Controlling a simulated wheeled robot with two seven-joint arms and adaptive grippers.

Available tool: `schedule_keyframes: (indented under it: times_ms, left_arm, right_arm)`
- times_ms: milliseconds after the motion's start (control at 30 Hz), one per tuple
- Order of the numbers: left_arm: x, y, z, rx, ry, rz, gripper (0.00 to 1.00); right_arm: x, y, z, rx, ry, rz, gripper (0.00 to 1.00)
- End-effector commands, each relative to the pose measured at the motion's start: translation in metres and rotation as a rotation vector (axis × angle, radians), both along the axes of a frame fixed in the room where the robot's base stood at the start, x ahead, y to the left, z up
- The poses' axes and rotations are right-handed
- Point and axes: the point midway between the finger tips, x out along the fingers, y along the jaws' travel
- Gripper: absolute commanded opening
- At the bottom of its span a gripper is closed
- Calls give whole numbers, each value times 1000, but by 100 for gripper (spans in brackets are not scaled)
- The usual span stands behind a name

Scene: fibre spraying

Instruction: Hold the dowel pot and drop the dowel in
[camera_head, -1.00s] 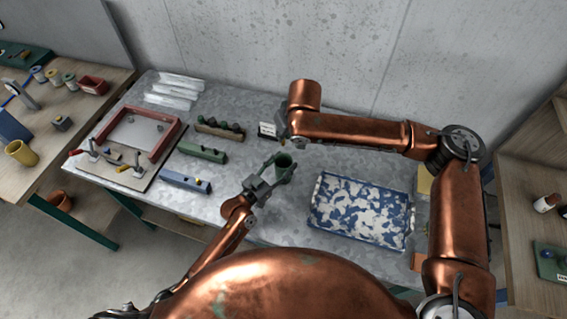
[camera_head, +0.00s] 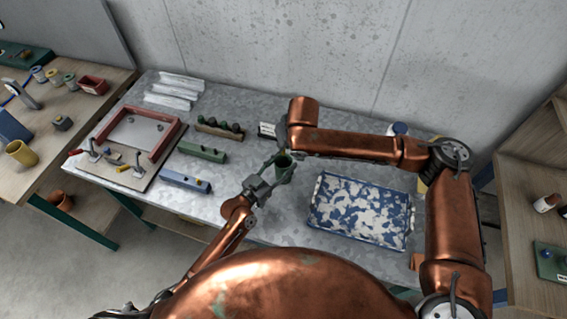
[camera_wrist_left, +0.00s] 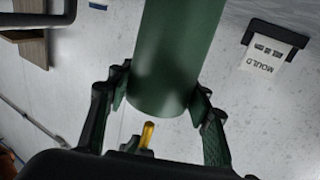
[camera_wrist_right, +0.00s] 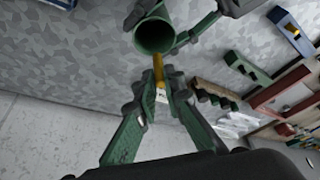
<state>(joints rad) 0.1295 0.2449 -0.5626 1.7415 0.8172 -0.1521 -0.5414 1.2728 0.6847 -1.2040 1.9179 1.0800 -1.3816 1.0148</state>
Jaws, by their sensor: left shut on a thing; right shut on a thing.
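The green dowel pot (camera_head: 284,168) is held above the metal bench by my left gripper (camera_head: 268,181). In the left wrist view the pot (camera_wrist_left: 177,60) sits between my left fingers (camera_wrist_left: 160,105), which are shut on it. My right gripper (camera_wrist_right: 157,97) is shut on a thin yellow dowel (camera_wrist_right: 158,70). In the right wrist view the dowel's far end is at the pot's open mouth (camera_wrist_right: 155,35); I cannot tell whether it is inside the rim. The dowel also shows near the pot in the left wrist view (camera_wrist_left: 147,134).
A blue-and-white speckled tray (camera_head: 360,209) lies right of the pot. A blue block (camera_head: 185,182), a green block (camera_head: 202,151) and a red frame (camera_head: 148,131) are to the left. A MOULD card (camera_wrist_left: 270,52) stands behind. Bare bench lies around the pot.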

Motion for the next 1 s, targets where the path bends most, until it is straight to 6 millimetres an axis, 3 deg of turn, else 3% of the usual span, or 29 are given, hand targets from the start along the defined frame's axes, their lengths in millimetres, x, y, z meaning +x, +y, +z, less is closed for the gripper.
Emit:
schedule_keyframes:
  times_ms: [1000]
  left_arm:
    - [0,0,0,1,1,0,20]
  right_arm:
    - [0,0,-68,0,0,0,0]
